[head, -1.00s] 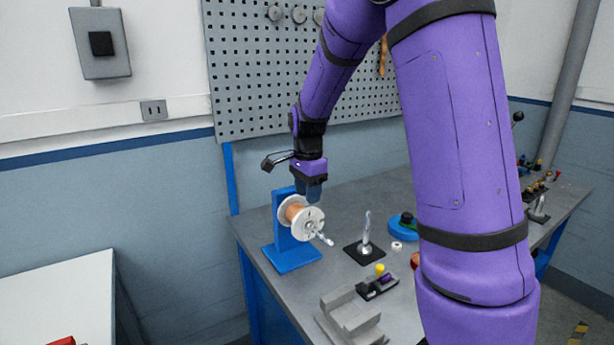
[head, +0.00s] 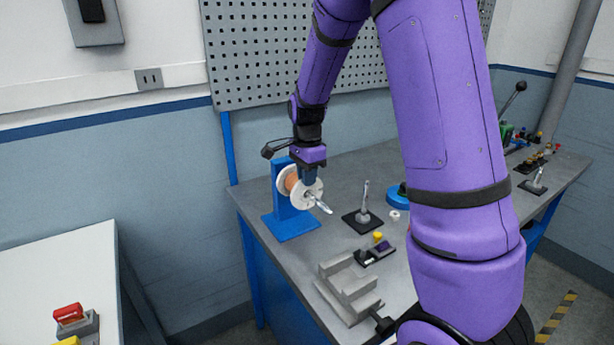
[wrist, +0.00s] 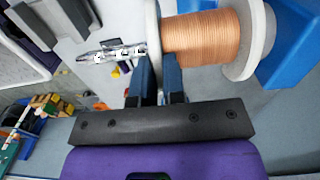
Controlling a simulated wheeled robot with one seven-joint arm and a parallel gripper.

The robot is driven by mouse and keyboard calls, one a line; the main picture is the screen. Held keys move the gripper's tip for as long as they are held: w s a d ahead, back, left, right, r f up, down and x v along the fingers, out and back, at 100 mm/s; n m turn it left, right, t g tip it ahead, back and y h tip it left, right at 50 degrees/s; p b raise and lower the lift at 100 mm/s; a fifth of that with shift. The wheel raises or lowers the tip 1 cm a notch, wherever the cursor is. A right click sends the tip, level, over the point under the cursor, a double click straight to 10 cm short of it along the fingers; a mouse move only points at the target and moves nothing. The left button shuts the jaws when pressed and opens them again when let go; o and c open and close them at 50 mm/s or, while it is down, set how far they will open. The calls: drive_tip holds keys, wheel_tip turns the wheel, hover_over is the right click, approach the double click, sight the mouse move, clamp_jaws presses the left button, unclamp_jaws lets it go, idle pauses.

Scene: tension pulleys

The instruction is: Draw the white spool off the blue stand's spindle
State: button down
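The white spool (head: 311,195), wound with copper-coloured wire, sits on the spindle of the blue stand (head: 291,226) on the grey bench. It also shows in the wrist view (wrist: 205,36), with the blue stand (wrist: 292,45) at the right. The clear spindle end (head: 324,207) sticks out past the near flange. My gripper (head: 309,176) points down at the top of that flange. In the wrist view its two blue fingers (wrist: 160,68) stand a narrow gap apart, one on each side of the flange's rim. I cannot tell whether they press on it.
A small upright post on a black base (head: 363,218) stands right of the spool. A black holder with a yellow knob (head: 375,250) and a grey stepped block (head: 347,290) lie nearer. A perforated panel (head: 250,60) hangs behind the bench.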

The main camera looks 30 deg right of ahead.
drive_tip(key=shift+s, duration=1.85)
idle(1.2)
drive_tip(key=shift+s, duration=1.65)
drive_tip(key=shift+s, duration=0.15)
drive_tip(key=shift+s, duration=1.6)
drive_tip(key=shift+s, duration=0.1)
drive_tip(key=shift+s, duration=1.65)
drive_tip(key=shift+s, duration=0.1)
